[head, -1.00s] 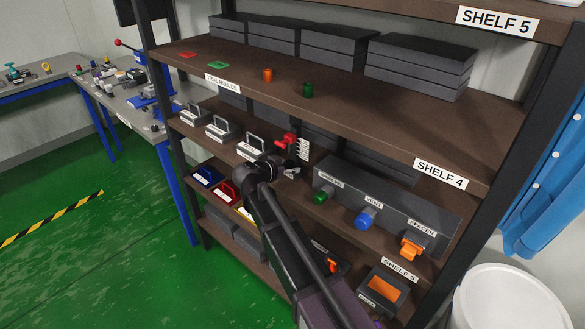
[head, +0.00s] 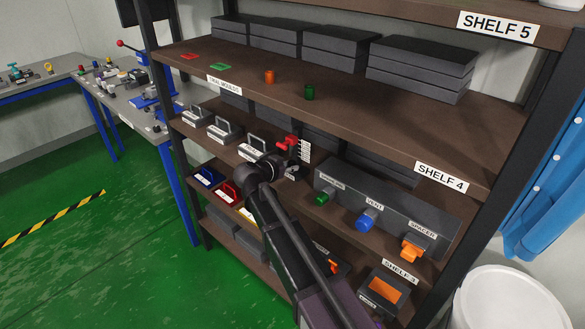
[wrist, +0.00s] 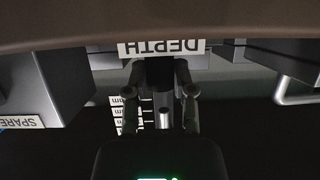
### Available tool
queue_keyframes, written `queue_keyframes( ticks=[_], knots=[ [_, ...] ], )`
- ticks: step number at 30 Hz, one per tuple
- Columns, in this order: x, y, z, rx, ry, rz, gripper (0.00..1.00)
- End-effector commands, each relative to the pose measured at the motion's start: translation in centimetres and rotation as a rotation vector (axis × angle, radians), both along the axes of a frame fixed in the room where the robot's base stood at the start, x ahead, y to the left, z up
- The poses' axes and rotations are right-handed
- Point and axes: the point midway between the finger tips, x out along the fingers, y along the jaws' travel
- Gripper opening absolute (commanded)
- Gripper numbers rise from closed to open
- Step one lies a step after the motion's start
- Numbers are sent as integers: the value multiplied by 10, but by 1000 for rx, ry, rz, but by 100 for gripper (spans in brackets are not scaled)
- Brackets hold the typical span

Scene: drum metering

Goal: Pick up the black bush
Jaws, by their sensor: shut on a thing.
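In the wrist view my gripper (wrist: 161,92) has its two fingers on either side of a dark, blocky shape, which I take to be the black bush (wrist: 160,72). Its outline is hard to make out against the dark surroundings. A small light grey pin (wrist: 164,119) shows between the fingers, close to the dark shape. A white label reading DEPTH (wrist: 160,47), upside down, lies just beyond the fingertips. In the head view my gripper (head: 292,176) is in the shelf bay by a red-topped depth gauge (head: 288,143); the bush cannot be made out there.
The shelf edge (wrist: 150,22) crosses the top of the wrist view. A scale plate (wrist: 125,114) stands close beside the fingers. A grey block with green, blue and orange plugs (head: 385,208) is to the right. Metal handled moulds (head: 222,130) are to the left.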

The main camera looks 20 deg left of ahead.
Motion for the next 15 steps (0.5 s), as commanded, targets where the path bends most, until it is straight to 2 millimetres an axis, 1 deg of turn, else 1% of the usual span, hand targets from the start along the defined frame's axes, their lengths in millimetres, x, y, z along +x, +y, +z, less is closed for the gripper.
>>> queue_keyframes(
  ticks=[1,5,6,11,15],
  knots=[
    [0,0,5,0,0,0,0],
    [-3,1,12,-1,0,1,0],
    [-11,4,9,0,0,2,0],
    [-40,14,9,0,0,2,0],
    [-69,25,9,-1,-1,4,0]
  ],
)
